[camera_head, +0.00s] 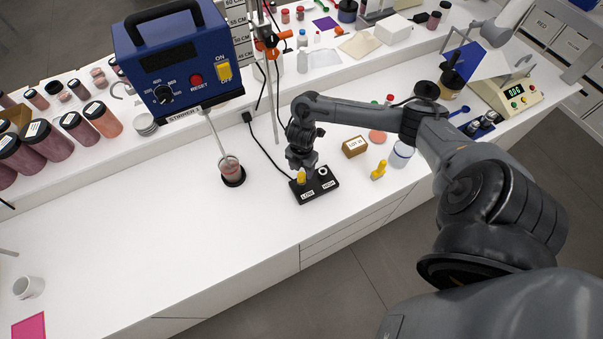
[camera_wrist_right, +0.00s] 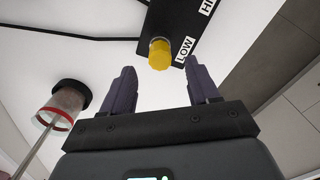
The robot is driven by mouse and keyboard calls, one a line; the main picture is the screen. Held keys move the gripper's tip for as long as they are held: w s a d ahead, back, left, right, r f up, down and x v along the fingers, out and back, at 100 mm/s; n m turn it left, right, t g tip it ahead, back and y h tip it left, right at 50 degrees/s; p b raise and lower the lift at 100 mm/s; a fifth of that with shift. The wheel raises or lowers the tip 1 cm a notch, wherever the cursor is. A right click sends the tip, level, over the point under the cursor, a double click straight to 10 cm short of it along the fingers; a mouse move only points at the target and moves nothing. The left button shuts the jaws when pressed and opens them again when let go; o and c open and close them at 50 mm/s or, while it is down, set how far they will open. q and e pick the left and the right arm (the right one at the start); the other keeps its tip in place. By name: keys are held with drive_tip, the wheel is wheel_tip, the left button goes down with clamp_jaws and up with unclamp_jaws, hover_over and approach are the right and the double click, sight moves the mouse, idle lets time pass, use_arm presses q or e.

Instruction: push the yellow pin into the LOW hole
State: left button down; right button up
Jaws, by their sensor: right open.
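A black block (camera_head: 325,188) with white LOW and HIGH labels stands on the white bench. A yellow pin (camera_head: 301,178) stands at its LOW end. In the right wrist view the yellow pin (camera_wrist_right: 160,54) shows beside the LOW label, on the black block (camera_wrist_right: 176,22). How deep the pin sits cannot be told. My right gripper (camera_wrist_right: 164,72) is open and empty, its fingers apart below the pin in that view. In the head view my right gripper (camera_head: 303,166) is over the block, close to the pin. My left gripper is not in view.
Another yellow piece (camera_head: 378,171) lies right of the block, near a brown box (camera_head: 354,147) and a white jar (camera_head: 401,154). A blue stirrer (camera_head: 180,65) stands left, its rod in a reddish beaker (camera_head: 232,170). A black cable runs behind the block.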

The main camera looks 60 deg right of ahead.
sight(302, 175)
wheel_tip(302, 175, up, 5)
drive_tip(key=shift+r+p, duration=0.15)
drive_tip(key=shift+p, duration=0.15)
